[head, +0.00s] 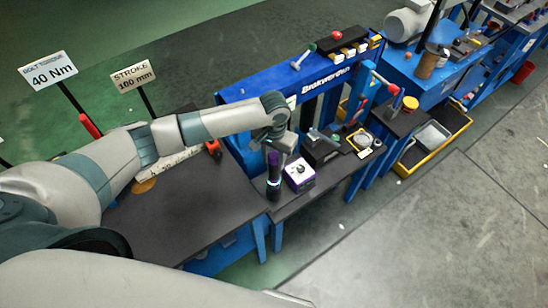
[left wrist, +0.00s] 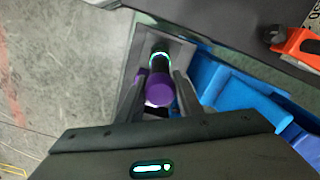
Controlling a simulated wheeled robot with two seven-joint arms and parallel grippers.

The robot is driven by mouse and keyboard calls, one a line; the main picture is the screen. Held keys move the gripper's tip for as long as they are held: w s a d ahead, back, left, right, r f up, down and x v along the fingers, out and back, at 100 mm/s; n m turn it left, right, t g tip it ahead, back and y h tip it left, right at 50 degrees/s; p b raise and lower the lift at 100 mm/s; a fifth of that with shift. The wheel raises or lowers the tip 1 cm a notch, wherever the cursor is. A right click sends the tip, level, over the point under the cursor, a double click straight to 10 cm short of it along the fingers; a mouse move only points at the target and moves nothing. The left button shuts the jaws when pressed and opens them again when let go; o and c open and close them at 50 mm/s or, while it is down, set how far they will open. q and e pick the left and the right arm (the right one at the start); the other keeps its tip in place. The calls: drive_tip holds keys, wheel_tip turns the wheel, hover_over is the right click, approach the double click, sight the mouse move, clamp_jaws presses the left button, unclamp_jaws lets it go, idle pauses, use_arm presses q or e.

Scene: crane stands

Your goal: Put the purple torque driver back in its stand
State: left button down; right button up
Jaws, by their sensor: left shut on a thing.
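The purple torque driver (head: 273,182) is upright, with a purple upper part, a dark body and a glowing ring. My left gripper (head: 274,152) is shut on its upper part and holds it near the front edge of the dark table. In the left wrist view, the driver's purple end (left wrist: 160,92) is between the two fingers of the left gripper (left wrist: 158,100). A purple and white block (head: 300,177) with a dark round piece on top, apparently the stand, is just right of the driver. I cannot tell whether the driver's lower end touches the table. My right gripper is not in view.
A dark tabletop (head: 190,215) lies left of the driver, mostly clear. An orange and black tool (head: 213,147) lies behind; it also shows in the left wrist view (left wrist: 297,42). A blue rack (head: 235,92) and small dark fixtures (head: 320,150) are behind and right.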

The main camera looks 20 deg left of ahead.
use_arm(q)
drive_tip(key=shift+f, duration=0.2)
drive_tip(key=shift+f+b, duration=0.45)
drive_tip(key=shift+f, duration=0.5)
drive_tip(key=c, duration=1.2)
unclamp_jaws()
drive_tip(key=shift+s, duration=0.1)
drive_tip(key=shift+r, duration=0.2)
wheel_tip(320, 180, up, 2)
drive_tip(key=p, duration=0.3)
drive_tip(key=shift+r, duration=0.25)
drive_tip(key=shift+r+p, duration=0.4)
drive_tip(key=shift+r, duration=0.65)
